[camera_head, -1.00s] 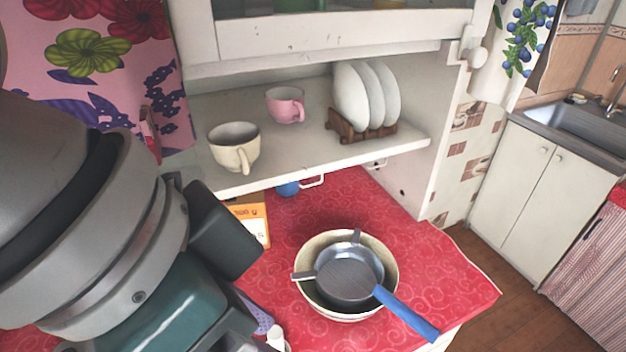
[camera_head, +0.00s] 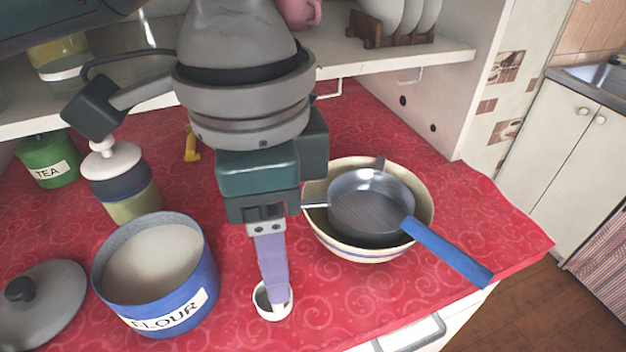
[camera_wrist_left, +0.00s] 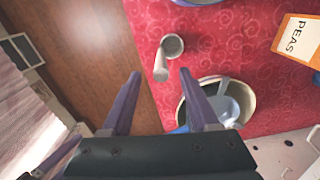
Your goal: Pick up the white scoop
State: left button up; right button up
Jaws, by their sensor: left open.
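The white scoop (camera_head: 262,302) lies on the red oilcloth near the counter's front edge, partly hidden behind my left gripper's fingers in the head view. In the left wrist view the scoop (camera_wrist_left: 173,45) shows its round bowl, with its handle pointing toward the gap between the fingertips. My left gripper (camera_head: 276,298) points down over the scoop, its purple fingers overlapping it in the head view. In the left wrist view the gripper (camera_wrist_left: 160,73) is open, a finger on each side of the handle's end. No grip on the scoop shows. My right gripper is out of view.
A cream bowl (camera_head: 424,215) holding a pan (camera_head: 372,209) with a blue handle stands right of the gripper. An open blue flour tin (camera_head: 196,272) and a lid (camera_head: 45,305) are at left. An orange peas box (camera_wrist_left: 296,40) shows in the wrist view.

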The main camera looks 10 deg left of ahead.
pick_arm(q)
jog(key=f, duration=0.4)
jog(key=shift+a, duration=0.2)
grip_shut()
dwell(0.4)
